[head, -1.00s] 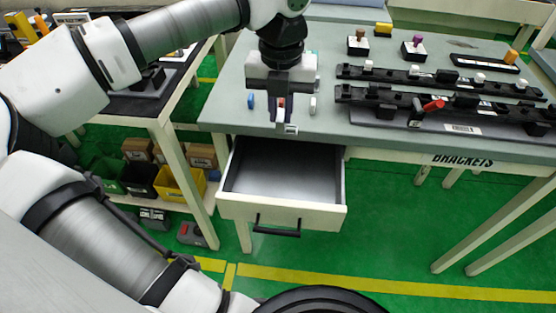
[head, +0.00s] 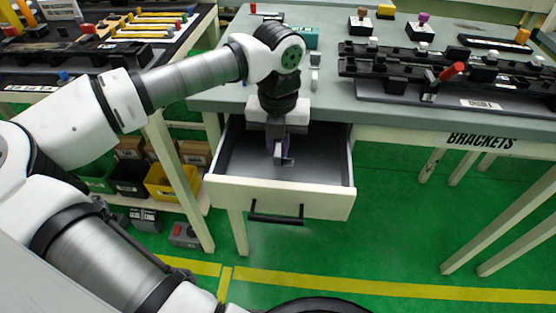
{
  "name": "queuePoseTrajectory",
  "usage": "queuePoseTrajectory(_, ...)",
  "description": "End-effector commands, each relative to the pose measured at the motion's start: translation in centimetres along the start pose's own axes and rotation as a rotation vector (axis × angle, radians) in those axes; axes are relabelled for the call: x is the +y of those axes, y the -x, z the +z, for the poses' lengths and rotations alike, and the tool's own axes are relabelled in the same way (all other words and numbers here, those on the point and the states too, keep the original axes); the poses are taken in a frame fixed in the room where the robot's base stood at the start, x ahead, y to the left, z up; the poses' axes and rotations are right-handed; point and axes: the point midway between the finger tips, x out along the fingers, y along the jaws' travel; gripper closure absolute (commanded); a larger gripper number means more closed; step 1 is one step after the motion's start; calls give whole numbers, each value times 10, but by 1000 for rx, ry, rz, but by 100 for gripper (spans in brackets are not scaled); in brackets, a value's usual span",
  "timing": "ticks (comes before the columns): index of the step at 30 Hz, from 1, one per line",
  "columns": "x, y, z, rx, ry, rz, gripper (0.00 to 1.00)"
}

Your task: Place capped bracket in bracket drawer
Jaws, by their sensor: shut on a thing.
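The bracket drawer (head: 233,193) is pulled open under the table edge, with a dark handle and a grey floor that looks mostly bare. My gripper (head: 281,157) points down inside the drawer's outline, in front of its back part. It is shut on the capped bracket (head: 287,155), of which only a small greyish-purple part shows between and beside the fingers. The fingers hide the rest, including any cap. I cannot tell whether the bracket touches the drawer floor.
A small pale part (head: 315,78) stands near the drawer's back. A teal box (head: 312,38) lies behind my wrist. A yellow bin (head: 165,182) sits lower left.

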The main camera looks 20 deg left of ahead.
Motion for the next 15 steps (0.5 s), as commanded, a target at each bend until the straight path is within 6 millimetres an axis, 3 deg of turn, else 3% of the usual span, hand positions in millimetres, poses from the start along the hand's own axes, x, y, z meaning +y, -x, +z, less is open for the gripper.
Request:
queuePoseTrajectory(6, 0, -36, 0, 1, -1, -1, 100)
queuePoseTrajectory(15, 0, -36, 0, 0, 0, 0, 100)
